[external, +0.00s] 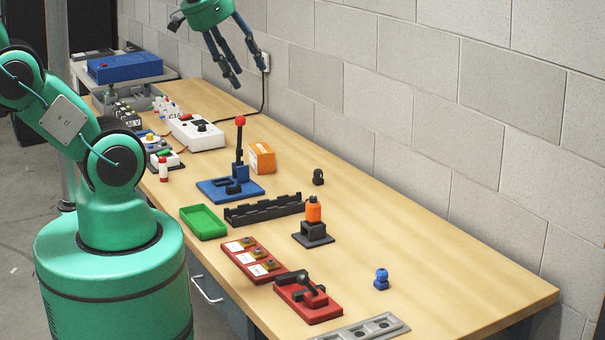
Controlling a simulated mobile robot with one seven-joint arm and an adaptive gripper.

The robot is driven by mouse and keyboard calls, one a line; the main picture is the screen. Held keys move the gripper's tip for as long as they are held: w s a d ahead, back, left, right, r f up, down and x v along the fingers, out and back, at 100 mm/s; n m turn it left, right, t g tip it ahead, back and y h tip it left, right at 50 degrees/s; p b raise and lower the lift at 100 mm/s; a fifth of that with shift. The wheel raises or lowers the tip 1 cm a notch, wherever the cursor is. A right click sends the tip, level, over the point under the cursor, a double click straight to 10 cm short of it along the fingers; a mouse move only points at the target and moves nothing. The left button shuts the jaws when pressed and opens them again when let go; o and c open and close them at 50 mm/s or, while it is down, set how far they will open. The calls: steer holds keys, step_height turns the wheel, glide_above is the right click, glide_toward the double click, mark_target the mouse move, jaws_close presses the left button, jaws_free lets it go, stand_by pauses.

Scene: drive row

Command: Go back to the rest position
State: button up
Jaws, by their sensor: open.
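My gripper (223,65) hangs at the top of the external view, high above the far half of the workbench. Its dark fingers point down and stand apart, with nothing between them. My green arm rises at the left; the links joining it to the gripper are outside the picture. The gripper is clear of everything on the bench, and no object touches it.
The wooden bench (440,260) runs along a block wall (420,90). Below the gripper stand a white box (197,133) and a blue lever press (235,185). An orange box (262,158), green tray (203,222) and red fixture (308,300) are nearer. The right side is mostly bare.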

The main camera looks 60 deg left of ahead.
steer(key=shift+f, duration=0.15)
step_height(320, 180, down, 10)
steer(key=b, duration=0.9)
steer(key=shift+r+b, duration=0.25)
steer(key=shift+b, duration=0.15)
